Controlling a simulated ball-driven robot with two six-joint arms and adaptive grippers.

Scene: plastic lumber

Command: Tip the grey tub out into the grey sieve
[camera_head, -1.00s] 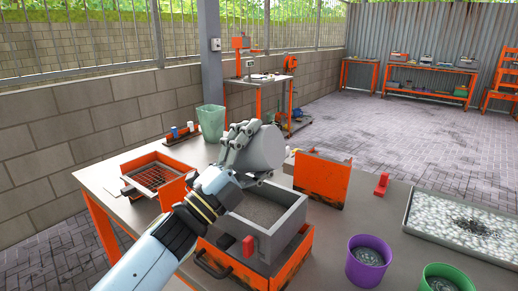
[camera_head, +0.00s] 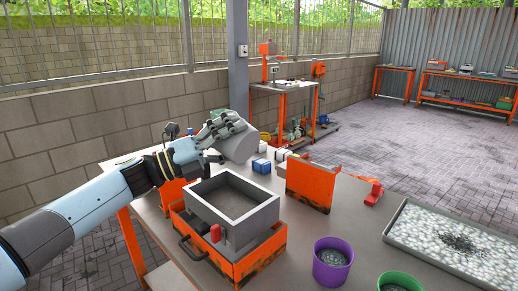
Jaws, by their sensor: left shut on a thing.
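My left gripper (camera_head: 216,130) is shut on the grey tub (camera_head: 238,147). The tub is tilted, held in the air just beyond the far side of the sieve in the picture. The fingers cover its upper left part, and I cannot see into it. The grey sieve (camera_head: 262,216) is a square, high-walled box seated on an orange frame (camera_head: 262,262) with a dark handle. A flat grey-brown surface shows inside it; I cannot tell whether this is mesh or loose material. My right gripper is not in view.
An upright orange plate (camera_head: 310,186) stands right of the sieve. A purple bucket (camera_head: 331,268) and green bucket (camera_head: 398,283) stand at the front right, near a tray of pale pebbles (camera_head: 398,236). Blue-and-white small items (camera_head: 261,166) lie behind the sieve.

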